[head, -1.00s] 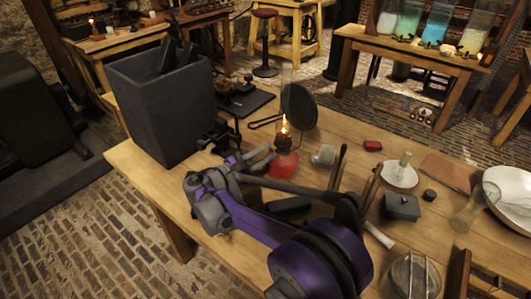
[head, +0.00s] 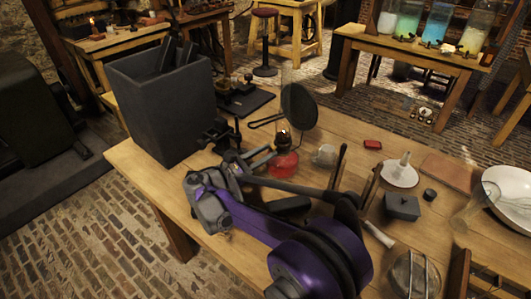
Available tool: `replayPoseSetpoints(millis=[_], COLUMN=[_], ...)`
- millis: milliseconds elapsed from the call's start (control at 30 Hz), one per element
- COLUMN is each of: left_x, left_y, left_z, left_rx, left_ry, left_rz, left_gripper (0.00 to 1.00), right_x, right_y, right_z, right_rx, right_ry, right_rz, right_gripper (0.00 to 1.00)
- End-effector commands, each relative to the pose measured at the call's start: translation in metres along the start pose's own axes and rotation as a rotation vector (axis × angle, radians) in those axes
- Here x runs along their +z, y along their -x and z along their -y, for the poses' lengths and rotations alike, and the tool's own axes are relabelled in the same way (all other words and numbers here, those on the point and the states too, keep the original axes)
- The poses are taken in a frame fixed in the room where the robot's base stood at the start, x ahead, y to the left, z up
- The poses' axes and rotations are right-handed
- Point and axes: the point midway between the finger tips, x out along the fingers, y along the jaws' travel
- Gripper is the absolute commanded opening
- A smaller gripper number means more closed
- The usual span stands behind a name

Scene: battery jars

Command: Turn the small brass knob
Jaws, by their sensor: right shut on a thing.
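The oil lamp with a red base (head: 283,164) stands on the wooden table, with a dark burner and a tall clear glass chimney above it. No bright flame shows in the chimney; only a faint glow is at the burner. The small brass knob is too small and too covered to make out. My right gripper (head: 258,157) is at the lamp's left side, at burner height, its fingers shut on what appears to be the knob. My left gripper is out of view.
A tall dark box (head: 160,115) stands left of my right gripper. A round dark disc with a handle (head: 299,106) is behind the lamp. A dark lidded box (head: 402,207) stands farther right.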

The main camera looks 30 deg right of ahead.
Motion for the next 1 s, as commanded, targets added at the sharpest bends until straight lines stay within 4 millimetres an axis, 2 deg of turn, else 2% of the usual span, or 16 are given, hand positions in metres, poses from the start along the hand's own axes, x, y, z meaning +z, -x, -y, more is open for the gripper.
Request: replayPoseSetpoints(millis=[167,200,333,633,733,867,1000], left_x=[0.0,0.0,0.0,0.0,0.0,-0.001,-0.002], left_y=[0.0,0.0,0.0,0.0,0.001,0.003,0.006], left_z=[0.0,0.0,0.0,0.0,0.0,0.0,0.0], left_rx=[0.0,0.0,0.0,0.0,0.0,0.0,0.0], left_ry=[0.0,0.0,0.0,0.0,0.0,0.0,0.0], left_rz=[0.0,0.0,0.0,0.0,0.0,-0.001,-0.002], left_gripper=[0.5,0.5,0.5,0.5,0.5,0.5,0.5], right_x=[0.0,0.0,0.0,0.0,0.0,0.0,0.001], right_y=[0.0,0.0,0.0,0.001,0.006,0.026,0.056], right_z=[0.0,0.0,0.0,0.0,0.0,-0.001,-0.001], right_rx=[0.0,0.0,0.0,0.0,0.001,0.003,0.004], right_ry=[-0.001,-0.001,-0.001,-0.002,-0.002,-0.002,-0.002], right_rz=[0.001,0.001,0.001,0.0,-0.001,-0.002,-0.002], right_gripper=[0.0,0.31,0.55,0.56,0.56,0.56,0.56])
